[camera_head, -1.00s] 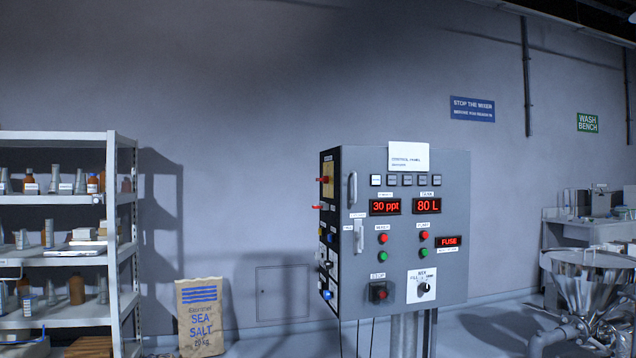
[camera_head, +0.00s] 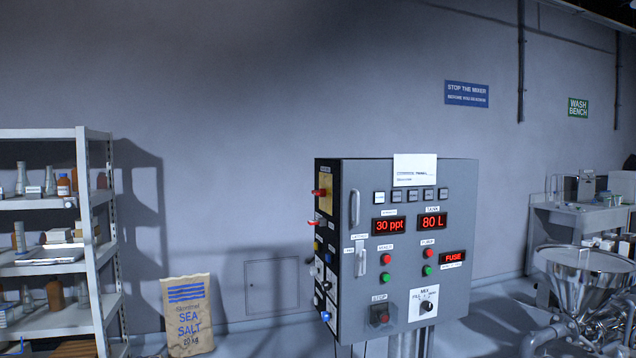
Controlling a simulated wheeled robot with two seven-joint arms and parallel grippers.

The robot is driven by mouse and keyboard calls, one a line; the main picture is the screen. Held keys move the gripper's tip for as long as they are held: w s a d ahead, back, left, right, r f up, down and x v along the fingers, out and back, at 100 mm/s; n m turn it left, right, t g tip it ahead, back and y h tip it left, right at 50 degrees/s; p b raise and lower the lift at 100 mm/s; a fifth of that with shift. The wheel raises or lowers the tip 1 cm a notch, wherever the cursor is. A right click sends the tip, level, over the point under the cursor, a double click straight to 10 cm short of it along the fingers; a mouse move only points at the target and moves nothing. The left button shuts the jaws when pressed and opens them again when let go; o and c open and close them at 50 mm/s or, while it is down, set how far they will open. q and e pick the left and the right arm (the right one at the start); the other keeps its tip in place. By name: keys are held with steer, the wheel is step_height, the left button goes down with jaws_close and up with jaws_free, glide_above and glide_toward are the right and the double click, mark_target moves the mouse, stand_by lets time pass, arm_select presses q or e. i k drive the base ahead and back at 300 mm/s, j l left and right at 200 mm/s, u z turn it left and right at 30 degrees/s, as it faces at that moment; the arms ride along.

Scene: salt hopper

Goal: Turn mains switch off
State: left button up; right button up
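The grey control cabinet (camera_head: 405,200) stands on a post right of the picture's middle. On its dark left side, a red handle (camera_head: 320,192) on a yellow plate looks like the mains switch; it is seen edge-on, so its setting cannot be told. A second red lever (camera_head: 317,223) sits below it. The front has a white lever (camera_head: 360,262), a mixer knob (camera_head: 426,305), a red stop button (camera_head: 381,318) and several red and green buttons. The displays are lit, reading 30 ppt (camera_head: 390,225), 80 L (camera_head: 432,221) and FUSE (camera_head: 453,257). Neither gripper is in view.
A shelf rack (camera_head: 95,230) with bottles stands at the left. A sea salt sack (camera_head: 188,315) leans at the wall beside it. A steel hopper (camera_head: 585,285) and a wash bench (camera_head: 560,218) are at the right. The floor between sack and cabinet looks clear.

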mark_target(322, 192)
steer(key=i+j+z, duration=0.4)
steer(key=i+j, duration=1)
